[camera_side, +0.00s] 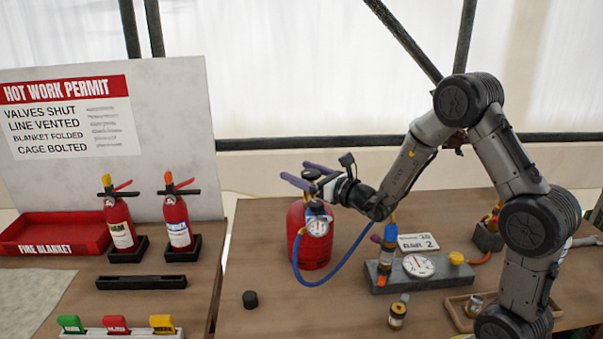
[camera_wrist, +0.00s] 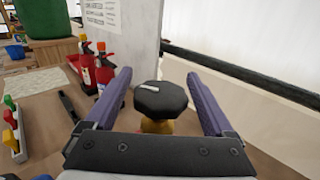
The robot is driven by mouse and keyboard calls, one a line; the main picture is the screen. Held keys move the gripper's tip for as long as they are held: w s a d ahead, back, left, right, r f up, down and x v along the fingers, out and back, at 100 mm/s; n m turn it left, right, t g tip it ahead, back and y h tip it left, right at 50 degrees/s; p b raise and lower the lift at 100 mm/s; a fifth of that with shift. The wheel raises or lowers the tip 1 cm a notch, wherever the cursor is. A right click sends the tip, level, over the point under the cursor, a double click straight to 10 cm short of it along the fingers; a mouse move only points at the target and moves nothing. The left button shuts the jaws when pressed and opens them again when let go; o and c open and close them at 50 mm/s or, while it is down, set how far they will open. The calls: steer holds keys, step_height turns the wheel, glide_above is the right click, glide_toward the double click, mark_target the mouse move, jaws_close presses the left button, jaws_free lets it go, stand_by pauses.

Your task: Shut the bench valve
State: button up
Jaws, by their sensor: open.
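A black many-sided knob with a white mark (camera_wrist: 160,99) shows in the wrist view, with a brass-coloured part just below it. It lies between my gripper's purple fingers (camera_wrist: 158,75), with a gap on each side. My gripper (camera_side: 296,173) is open, level and pointing left over the red gas cylinder (camera_side: 315,252) in the side view. A gauge (camera_side: 317,227) and a blue hose (camera_side: 338,271) are fitted there. A grey block (camera_side: 385,284) with a gauge (camera_side: 418,266) and a yellow knob (camera_side: 457,258) sits to the right. No label shows which is the bench valve.
Two small extinguishers (camera_side: 120,227) (camera_side: 178,224) stand at the left, by a red fire blanket tray (camera_side: 55,240). A black cap (camera_side: 250,299) and a brass fitting (camera_side: 397,314) stand on the bench. A wooden tray (camera_side: 461,316) is near my arm. The bench's front left is mostly clear.

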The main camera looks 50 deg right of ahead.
steer(key=shift+s, duration=0.1)
steer(key=s, duration=1.3)
steer(key=shift+s+a, duration=0.15)
steer(key=shift+s, duration=0.15)
steer(key=w+d+n+g+y, duration=0.2)
steer(key=d+n+y, duration=0.35)
steer(key=y, duration=0.35)
steer(key=shift+n, duration=0.25)
steer(key=x, duration=1.3)
steer(key=shift+w+a+r, duration=0.1)
steer(key=shift+a+r, duration=0.1)
steer(key=shift+a, duration=0.05)
